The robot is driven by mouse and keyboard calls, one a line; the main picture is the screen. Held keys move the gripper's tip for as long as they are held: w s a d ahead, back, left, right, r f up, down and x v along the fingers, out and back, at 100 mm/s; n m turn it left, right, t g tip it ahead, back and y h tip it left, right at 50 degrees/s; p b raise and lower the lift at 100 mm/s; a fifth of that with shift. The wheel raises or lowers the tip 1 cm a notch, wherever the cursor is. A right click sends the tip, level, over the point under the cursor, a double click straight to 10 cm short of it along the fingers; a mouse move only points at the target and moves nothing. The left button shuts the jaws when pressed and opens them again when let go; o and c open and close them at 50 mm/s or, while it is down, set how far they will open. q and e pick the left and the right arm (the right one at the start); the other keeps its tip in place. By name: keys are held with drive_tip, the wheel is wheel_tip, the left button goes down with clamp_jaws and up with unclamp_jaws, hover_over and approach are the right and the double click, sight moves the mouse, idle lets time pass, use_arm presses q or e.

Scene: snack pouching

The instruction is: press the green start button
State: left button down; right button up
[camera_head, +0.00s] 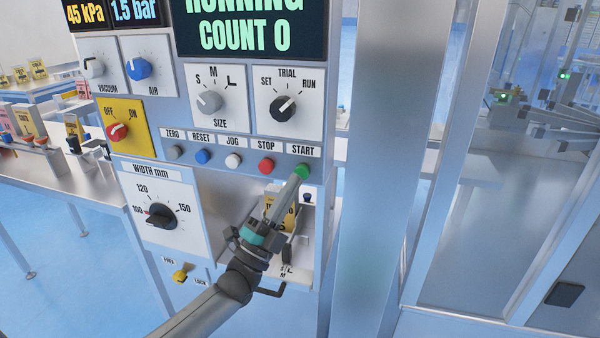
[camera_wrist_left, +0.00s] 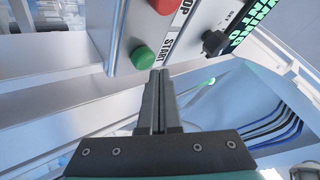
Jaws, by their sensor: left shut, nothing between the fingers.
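The green start button (camera_head: 302,170) is at the right end of the button row, under the START label. It also shows in the wrist view (camera_wrist_left: 143,57), just beyond the fingertips and slightly left of them. My left gripper (camera_head: 295,178) is shut and empty, its fingers pointing up at the button. Its tips overlap the button's lower left edge in the head view. In the wrist view the shut fingertips (camera_wrist_left: 158,76) are right by the button's edge; I cannot tell whether they touch it. My right gripper is in neither view.
The red stop button (camera_head: 266,166) sits just left of the green one, with white, blue and grey buttons further left. The display (camera_head: 250,30) reads RUNNING, COUNT 0. A yellow pouch (camera_head: 280,212) stands in the recess behind my left gripper. A metal post (camera_head: 385,150) rises to the right.

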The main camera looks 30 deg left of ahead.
use_arm(q)
drive_tip(key=shift+y, duration=0.3)
drive_tip(key=s+p, duration=0.1)
drive_tip(key=s, duration=0.1)
drive_tip(key=s+d+p, duration=0.1)
drive_tip(key=s+p, duration=0.1)
drive_tip(key=s, duration=0.1)
drive_tip(key=shift+s+d, duration=0.15)
drive_tip(key=shift+s, duration=0.2)
